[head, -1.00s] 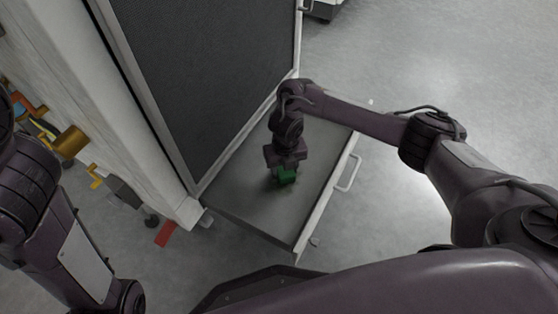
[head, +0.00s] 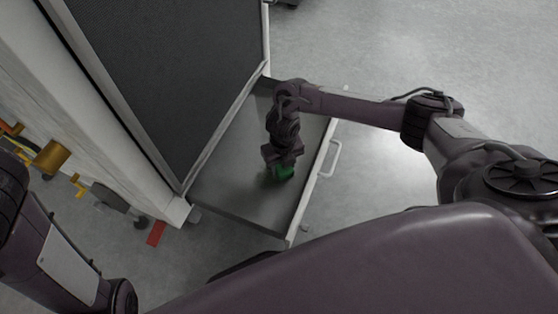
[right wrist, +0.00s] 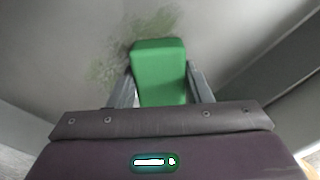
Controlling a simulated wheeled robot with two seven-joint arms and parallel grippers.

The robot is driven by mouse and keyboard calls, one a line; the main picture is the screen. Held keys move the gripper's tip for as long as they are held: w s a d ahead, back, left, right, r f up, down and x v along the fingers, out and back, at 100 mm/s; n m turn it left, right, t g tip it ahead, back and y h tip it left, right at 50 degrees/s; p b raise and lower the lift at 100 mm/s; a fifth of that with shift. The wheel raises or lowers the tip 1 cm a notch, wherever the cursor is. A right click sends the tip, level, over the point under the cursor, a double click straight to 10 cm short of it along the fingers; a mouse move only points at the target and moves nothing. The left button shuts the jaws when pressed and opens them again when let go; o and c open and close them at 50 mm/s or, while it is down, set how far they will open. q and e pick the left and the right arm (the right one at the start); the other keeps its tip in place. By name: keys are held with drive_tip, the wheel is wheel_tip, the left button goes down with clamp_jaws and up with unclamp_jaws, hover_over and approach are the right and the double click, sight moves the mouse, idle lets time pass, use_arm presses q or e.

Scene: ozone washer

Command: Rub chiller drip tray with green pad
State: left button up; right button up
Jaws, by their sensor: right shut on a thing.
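The chiller drip tray (head: 232,200) is a grey, shallow tray pulled out at the foot of the chiller. My right gripper (head: 281,165) is over the middle of the tray, pointing down. It is shut on the green pad (head: 284,173), which also shows between the fingers in the right wrist view (right wrist: 160,72). The pad is at or close to the tray floor; contact cannot be told for sure. A greenish, speckled stain (right wrist: 108,68) lies on the tray beside and beyond the pad. My left arm shows at the lower left, but its gripper is out of view.
The chiller's dark mesh panel (head: 160,75) rises along the tray's left side. A white rim with a handle (head: 330,158) runs along its right. Coloured fittings (head: 50,157) and a red piece (head: 156,233) are at the left. Open floor lies to the right.

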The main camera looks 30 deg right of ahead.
sight(277, 182)
drive_tip(key=shift+s+a+p, duration=0.4)
drive_tip(key=shift+s+a, duration=0.35)
drive_tip(key=shift+a, duration=0.15)
drive_tip(key=shift+w+a+f+b, duration=0.1)
drive_tip(key=shift+w+a+b, duration=0.35)
drive_tip(key=shift+w+a, duration=0.55)
drive_tip(key=shift+w+a+b, duration=0.6)
drive_tip(key=shift+w+a, duration=0.2)
drive_tip(key=shift+w, duration=0.25)
drive_tip(key=shift+w+a+b, duration=0.55)
drive_tip(key=shift+w+a, duration=0.25)
drive_tip(key=shift+w, duration=0.2)
drive_tip(key=shift+s+a+r, duration=0.2)
drive_tip(key=shift+a+r, duration=0.05)
drive_tip(key=shift+a, duration=0.05)
drive_tip(key=shift+s+a+f+p, duration=0.15)
drive_tip(key=shift+s+a+p, duration=0.4)
drive_tip(key=shift+p, duration=0.1)
drive_tip(key=shift+s+d+p, duration=0.65)
drive_tip(key=shift+s+p, duration=0.05)
drive_tip(key=shift+s, duration=0.05)
drive_tip(key=shift+s+d+f+p, duration=0.1)
drive_tip(key=shift+s+d+p, duration=0.5)
drive_tip(key=shift+s+d, duration=0.25)
drive_tip(key=shift+s+d+p, duration=0.6)
drive_tip(key=shift+s+p, duration=0.15)
drive_tip(key=shift+s, duration=0.1)
drive_tip(key=shift+s+d+p, duration=0.4)
drive_tip(key=shift+s+d, duration=0.2)
drive_tip(key=shift+d, duration=0.05)
